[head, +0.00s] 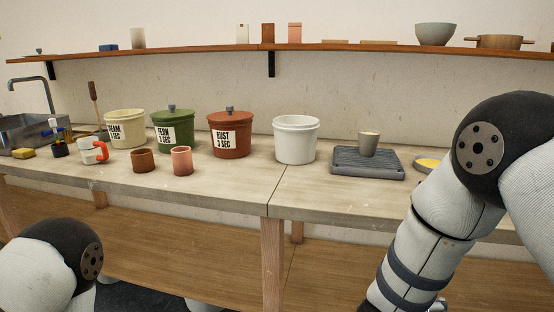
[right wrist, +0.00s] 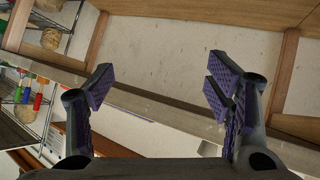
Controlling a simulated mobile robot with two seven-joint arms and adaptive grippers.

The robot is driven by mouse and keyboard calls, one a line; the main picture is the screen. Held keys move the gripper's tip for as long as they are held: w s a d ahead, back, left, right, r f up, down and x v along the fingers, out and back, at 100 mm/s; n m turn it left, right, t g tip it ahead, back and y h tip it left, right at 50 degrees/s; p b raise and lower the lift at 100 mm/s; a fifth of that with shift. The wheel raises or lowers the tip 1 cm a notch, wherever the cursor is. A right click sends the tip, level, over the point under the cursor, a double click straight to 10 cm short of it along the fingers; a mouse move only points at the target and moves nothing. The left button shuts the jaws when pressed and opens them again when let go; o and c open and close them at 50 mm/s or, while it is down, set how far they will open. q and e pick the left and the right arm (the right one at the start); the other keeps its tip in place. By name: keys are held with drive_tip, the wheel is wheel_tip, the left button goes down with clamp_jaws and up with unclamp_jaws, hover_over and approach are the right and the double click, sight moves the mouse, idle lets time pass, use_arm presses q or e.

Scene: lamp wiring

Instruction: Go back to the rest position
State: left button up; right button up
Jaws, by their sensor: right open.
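My right gripper (right wrist: 160,88) shows in the right wrist view. Its two dark, ridged fingers are wide apart and nothing is between them. In the head view my right arm is bent at the right side, and its lower part runs down to the bottom edge; its gripper fingers do not show there. Part of my left arm shows at the lower left of the head view. My left gripper is outside both views.
A long workbench (head: 232,192) crosses the head view. On it stand a cream bucket (head: 125,125), green bucket (head: 173,136), rust bucket (head: 229,143), white bucket (head: 296,145), several cups and a grey slab (head: 365,168) bearing a cup (head: 368,144). A shelf (head: 200,53) hangs above.

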drive_tip(key=s+a+f+n+g+y, duration=0.1)
drive_tip(key=s+f+n+g+y, duration=0.15)
drive_tip(key=s+f, duration=0.85)
drive_tip(key=s+a+f+g+y, duration=0.1)
drive_tip(key=s+f+g+y, duration=0.1)
drive_tip(key=s, duration=0.7)
drive_tip(key=s+a+f+n+g+y, duration=0.1)
drive_tip(key=s+f+g, duration=0.1)
drive_tip(key=s, duration=0.7)
drive_tip(key=s+a+f+n+g+y, duration=0.1)
drive_tip(key=s+a+g+y, duration=0.1)
drive_tip(key=s, duration=0.7)
drive_tip(key=shift+s+f+g+y, duration=0.25)
drive_tip(key=shift+f+g+y, duration=0.15)
drive_tip(key=shift+g, duration=0.15)
